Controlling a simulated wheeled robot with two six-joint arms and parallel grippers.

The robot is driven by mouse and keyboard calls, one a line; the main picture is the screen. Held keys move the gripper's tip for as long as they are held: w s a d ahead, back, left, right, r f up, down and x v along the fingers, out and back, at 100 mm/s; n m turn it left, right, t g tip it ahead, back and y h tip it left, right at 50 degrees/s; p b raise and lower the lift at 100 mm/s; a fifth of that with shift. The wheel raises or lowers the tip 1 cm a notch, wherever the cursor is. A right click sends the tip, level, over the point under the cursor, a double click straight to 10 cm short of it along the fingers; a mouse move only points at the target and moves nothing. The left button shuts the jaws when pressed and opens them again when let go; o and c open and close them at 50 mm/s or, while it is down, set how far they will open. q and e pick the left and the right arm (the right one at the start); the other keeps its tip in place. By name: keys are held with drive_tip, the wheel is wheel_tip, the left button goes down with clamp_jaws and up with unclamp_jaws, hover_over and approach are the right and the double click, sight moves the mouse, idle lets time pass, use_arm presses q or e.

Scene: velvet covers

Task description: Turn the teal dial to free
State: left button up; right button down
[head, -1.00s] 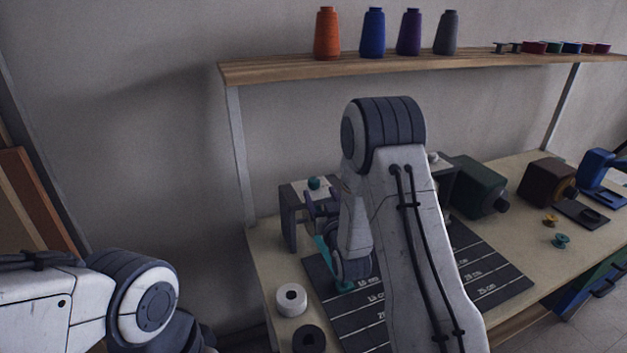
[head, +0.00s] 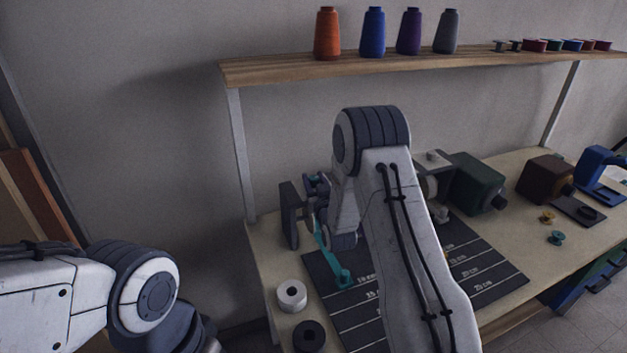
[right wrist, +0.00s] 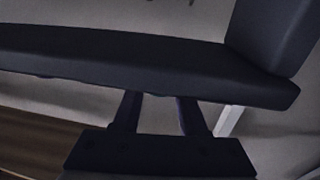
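A teal dial sat on top of the grey block-like machine (head: 289,215) at the back left of the table; now bits of teal show only around my right gripper (head: 317,187), which largely hides it. The gripper is at the machine's top; I cannot tell whether it touches the dial. In the right wrist view its two fingers (right wrist: 160,112) stand apart, tips hidden behind a large dark body (right wrist: 130,62). A teal strip-like handle with a ring end (head: 343,276) slants down over the dark mat (head: 350,305). Only my left arm shows, not its gripper.
White (head: 291,296) and black (head: 309,337) rolls lie at the table's front left. A green machine (head: 474,182) and a brown one (head: 545,181) stand to the right. A shelf (head: 400,68) with thread cones spans above. My right arm hides the table's middle.

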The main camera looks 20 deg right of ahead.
drive_tip(key=n+y+b, duration=0.2)
drive_tip(key=y, duration=0.1)
drive_tip(key=shift+d+f, duration=0.15)
drive_tip(key=n+y+b, duration=0.1)
drive_tip(key=n+y, duration=0.1)
drive_tip(key=shift+y, duration=0.4)
drive_tip(key=n+g+y+b, duration=0.1)
drive_tip(key=n+g+y, duration=0.1)
drive_tip(key=y, duration=0.2)
drive_tip(key=shift+n, duration=0.3)
drive_tip(key=shift+r+n+g+y, duration=0.2)
drive_tip(key=shift+n+g+y, duration=1.75)
drive_tip(key=shift+y, duration=0.65)
drive_tip(key=shift+c, duration=2.2)
unclamp_jaws()
